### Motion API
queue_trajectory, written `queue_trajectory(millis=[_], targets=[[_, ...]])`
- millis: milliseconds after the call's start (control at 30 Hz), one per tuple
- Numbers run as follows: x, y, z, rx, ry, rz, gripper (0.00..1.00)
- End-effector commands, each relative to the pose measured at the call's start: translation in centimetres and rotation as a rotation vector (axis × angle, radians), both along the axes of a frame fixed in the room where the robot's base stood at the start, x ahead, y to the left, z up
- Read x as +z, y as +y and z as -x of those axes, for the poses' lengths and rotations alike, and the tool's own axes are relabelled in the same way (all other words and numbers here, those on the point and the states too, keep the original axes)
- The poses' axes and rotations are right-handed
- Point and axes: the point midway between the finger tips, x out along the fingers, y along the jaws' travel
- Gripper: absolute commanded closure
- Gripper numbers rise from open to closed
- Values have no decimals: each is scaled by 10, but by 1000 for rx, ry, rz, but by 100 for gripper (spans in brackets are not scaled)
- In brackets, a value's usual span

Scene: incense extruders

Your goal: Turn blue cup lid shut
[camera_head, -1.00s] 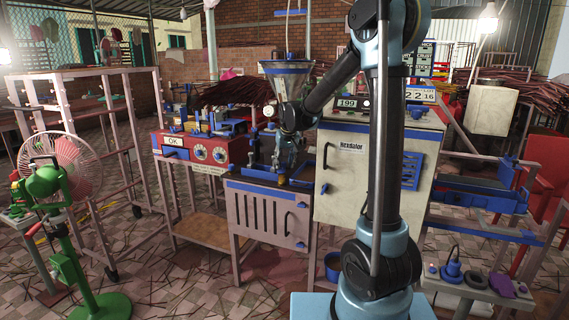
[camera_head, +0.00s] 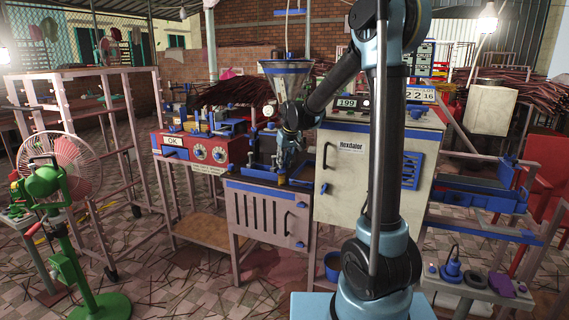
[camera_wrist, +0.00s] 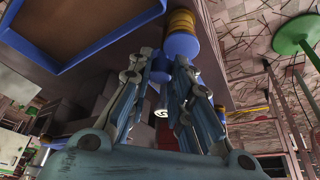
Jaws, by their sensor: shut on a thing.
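My gripper (camera_head: 283,169) points down at the front edge of the workbench in the head view. In the wrist view its fingertips (camera_wrist: 172,68) are shut on a blue round lid (camera_wrist: 180,43). A yellow-brown cup body (camera_wrist: 180,20) with a blue band shows directly beyond the lid. In the head view the small cup (camera_head: 282,180) shows just under the fingertips, and its lid is mostly hidden. I cannot tell how tightly the lid sits on the cup.
A blue-rimmed tray (camera_wrist: 85,35) lies close beside the cup in the wrist view. A blue-trimmed funnel (camera_head: 284,68) stands behind my gripper. A white cabinet (camera_head: 340,185) is close on the right, and a red control box (camera_head: 205,152) is on the left.

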Motion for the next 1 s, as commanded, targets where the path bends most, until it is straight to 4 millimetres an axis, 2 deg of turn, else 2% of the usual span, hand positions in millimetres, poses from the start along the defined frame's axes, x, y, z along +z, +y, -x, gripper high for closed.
queue_trajectory(millis=[133, 167, 200, 233, 567, 767, 867, 1000], targets=[[0, -1, 0, -1, -1, 2, 100], [0, -1, 0, -1, -1, 2, 74], [0, -1, 0, -2, -1, 1, 65], [0, -1, 0, -2, -1, 1, 61], [1, 0, 0, -1, 0, 0, 61], [14, -3, 5, -1, 1, 1, 61], [27, -6, 10, -1, 1, 1, 61], [27, -16, 31, -1, 1, 1, 61]])
